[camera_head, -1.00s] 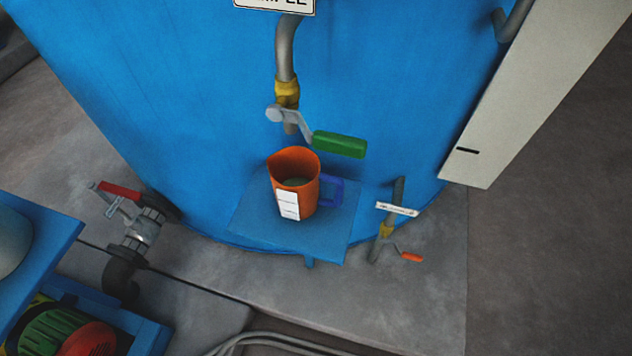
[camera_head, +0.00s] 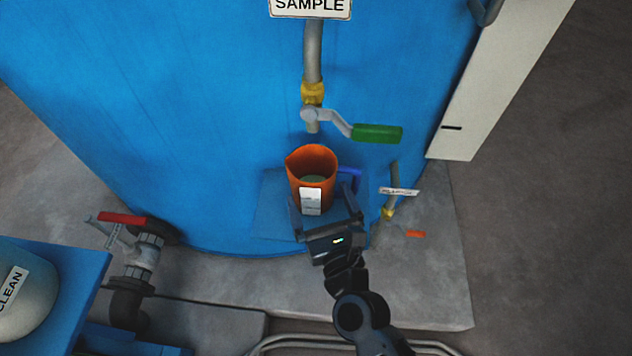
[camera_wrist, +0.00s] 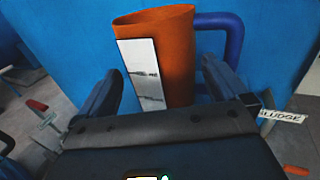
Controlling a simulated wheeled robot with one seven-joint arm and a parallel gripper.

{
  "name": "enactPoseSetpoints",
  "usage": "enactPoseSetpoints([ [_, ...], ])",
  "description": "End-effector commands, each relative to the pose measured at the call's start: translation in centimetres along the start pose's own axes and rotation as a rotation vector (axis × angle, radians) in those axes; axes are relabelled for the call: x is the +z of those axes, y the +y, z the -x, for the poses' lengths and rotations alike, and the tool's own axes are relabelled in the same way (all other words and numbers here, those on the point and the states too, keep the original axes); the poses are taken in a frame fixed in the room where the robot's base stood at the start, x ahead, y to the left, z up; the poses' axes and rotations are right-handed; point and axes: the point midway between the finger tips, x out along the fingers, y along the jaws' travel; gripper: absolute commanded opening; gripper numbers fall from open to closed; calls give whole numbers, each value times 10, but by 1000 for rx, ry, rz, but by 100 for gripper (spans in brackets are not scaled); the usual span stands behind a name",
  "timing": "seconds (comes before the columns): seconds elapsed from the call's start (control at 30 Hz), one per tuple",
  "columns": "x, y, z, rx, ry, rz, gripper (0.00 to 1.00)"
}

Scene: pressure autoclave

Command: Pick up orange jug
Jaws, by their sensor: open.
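The orange jug (camera_head: 313,170) stands upright on a small blue shelf (camera_head: 270,215) fixed to the blue tank, under the sample tap. It has a white label on its front and a blue handle on its right side, and holds some greenish-grey content. My gripper (camera_head: 326,206) is open in front of the jug, its fingers pointing towards it. In the wrist view the jug (camera_wrist: 168,60) is between and beyond the open fingers (camera_wrist: 160,95), with its blue handle (camera_wrist: 232,40) above the right finger. Whether the fingers overlap the jug's sides in depth is hard to tell.
Above the jug hangs the sample pipe with a green-handled valve (camera_head: 377,133). A smaller sludge tap with an orange handle (camera_head: 416,233) is at right. A red-handled valve (camera_head: 122,218) is at left. A white panel (camera_head: 490,100) stands at right.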

Motion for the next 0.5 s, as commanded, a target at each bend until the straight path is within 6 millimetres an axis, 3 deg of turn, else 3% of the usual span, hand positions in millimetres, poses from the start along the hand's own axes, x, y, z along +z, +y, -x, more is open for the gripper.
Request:
enactPoseSetpoints([
  [0.5, 2, -1, -60, -1, -1, 4, 100],
])
